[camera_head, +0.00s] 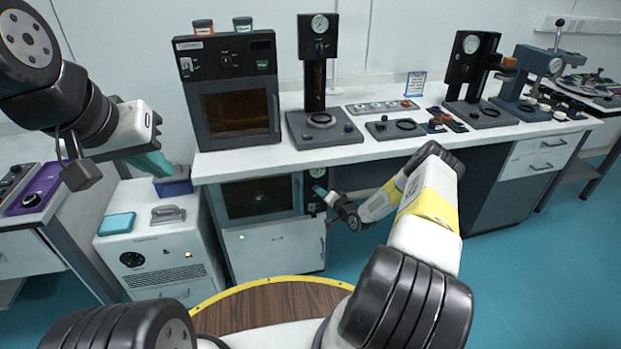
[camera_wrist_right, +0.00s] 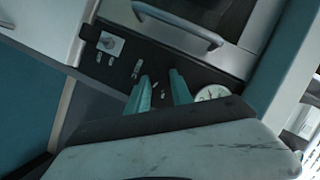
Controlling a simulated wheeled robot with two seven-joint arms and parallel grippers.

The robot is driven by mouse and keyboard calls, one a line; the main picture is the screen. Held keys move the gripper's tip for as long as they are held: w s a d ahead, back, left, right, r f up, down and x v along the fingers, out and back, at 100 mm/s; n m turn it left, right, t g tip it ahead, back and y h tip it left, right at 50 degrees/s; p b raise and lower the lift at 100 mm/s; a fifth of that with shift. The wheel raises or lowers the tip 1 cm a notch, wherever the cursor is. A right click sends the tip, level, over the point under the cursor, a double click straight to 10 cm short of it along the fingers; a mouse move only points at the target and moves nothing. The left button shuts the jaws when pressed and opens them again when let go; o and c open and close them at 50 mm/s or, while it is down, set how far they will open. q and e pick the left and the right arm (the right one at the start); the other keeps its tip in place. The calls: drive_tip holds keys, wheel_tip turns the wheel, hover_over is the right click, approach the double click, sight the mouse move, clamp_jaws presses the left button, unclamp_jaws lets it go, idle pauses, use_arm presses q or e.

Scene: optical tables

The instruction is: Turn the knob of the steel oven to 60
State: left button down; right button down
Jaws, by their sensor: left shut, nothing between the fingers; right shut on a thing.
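The steel oven (camera_head: 258,200) stands under the bench, with a dark window in its grey door. Its narrow dark control panel (camera_head: 312,207) is right of the door and also shows in the right wrist view (camera_wrist_right: 92,62). My right gripper (camera_head: 320,190) is at the upper part of this panel. In the right wrist view, its teal fingers (camera_wrist_right: 161,84) are shut on the oven knob, beside a round white dial (camera_wrist_right: 212,93). The knob is mostly hidden by the fingers, and its setting cannot be read. My left gripper (camera_head: 158,165) is shut and empty, raised at the left.
The white bench top (camera_head: 270,160) overhangs the oven. A door handle (camera_wrist_right: 182,24) and a small switch (camera_wrist_right: 110,43) lie near the right gripper. A black oven (camera_head: 228,85) stands on the bench. A white cabinet (camera_head: 155,240) stands at the lower left.

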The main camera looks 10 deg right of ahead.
drive_tip(key=shift+d+f+m+y, duration=0.1)
drive_tip(key=shift+m+y, duration=0.3)
drive_tip(key=shift+m, duration=0.4)
drive_tip(key=shift+t, duration=0.3)
drive_tip(key=c, duration=1.1)
unclamp_jaws()
drive_tip(key=v, duration=0.8)
